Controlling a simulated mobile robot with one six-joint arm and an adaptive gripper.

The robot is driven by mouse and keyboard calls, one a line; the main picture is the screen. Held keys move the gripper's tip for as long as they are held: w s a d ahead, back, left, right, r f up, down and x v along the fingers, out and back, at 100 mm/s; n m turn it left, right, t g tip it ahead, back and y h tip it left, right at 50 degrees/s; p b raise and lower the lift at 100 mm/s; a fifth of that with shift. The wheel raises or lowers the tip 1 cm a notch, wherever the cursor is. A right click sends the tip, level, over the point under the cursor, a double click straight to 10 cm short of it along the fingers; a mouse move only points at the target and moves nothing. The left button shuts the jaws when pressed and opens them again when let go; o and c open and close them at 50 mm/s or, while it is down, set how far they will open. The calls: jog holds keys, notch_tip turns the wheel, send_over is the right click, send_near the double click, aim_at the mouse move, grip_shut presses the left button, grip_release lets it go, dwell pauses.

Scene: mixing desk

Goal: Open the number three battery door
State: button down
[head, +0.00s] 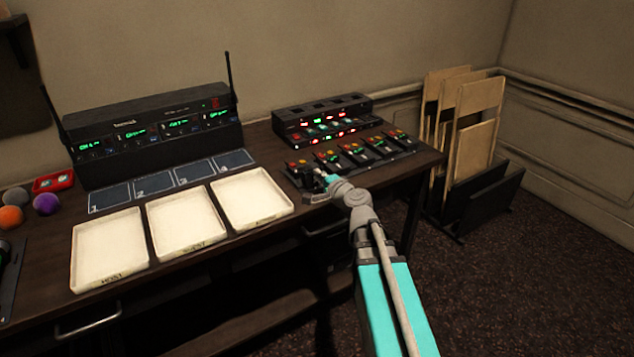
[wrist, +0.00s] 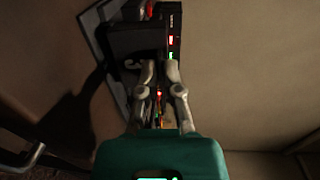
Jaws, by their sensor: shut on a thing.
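A row of small dark packs (head: 376,146) with orange, red and green lights lies along the right of the desk. No door numbers are readable on them. My gripper (head: 328,178) is at the left end of this row, at its front edge. In the wrist view my gripper (wrist: 160,72) is shut with a narrow dark piece (wrist: 157,106) between its fingers. I cannot tell whether this piece is a battery door or a pack body. My fingers and wrist hide part of the pack.
A black rack unit (head: 320,118) with lit buttons stands behind the packs. A receiver (head: 150,132) with two antennas stands at the left. Number cards (head: 155,184) lie before it, then three white trays (head: 186,228). A black stand of wooden panels (head: 477,200) is on the floor at right.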

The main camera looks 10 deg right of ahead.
jog(key=shift+s+d+f+t+b, duration=0.15)
jog(key=shift+f+t+b, duration=0.15)
jog(key=shift+b, duration=0.35)
jog(key=shift+s+a+f+t+b, duration=0.15)
jog(key=shift+t+b, duration=0.25)
jog(key=shift+b, duration=0.25)
jog(key=shift+d+y, duration=0.15)
jog(key=shift+y, duration=0.15)
jog(key=shift+s+t+b, duration=0.1)
jog(key=shift+t+b, duration=0.3)
jog(key=shift+b, duration=0.2)
jog(key=c, duration=0.8)
grip_release()
jog(key=shift+s, duration=0.2)
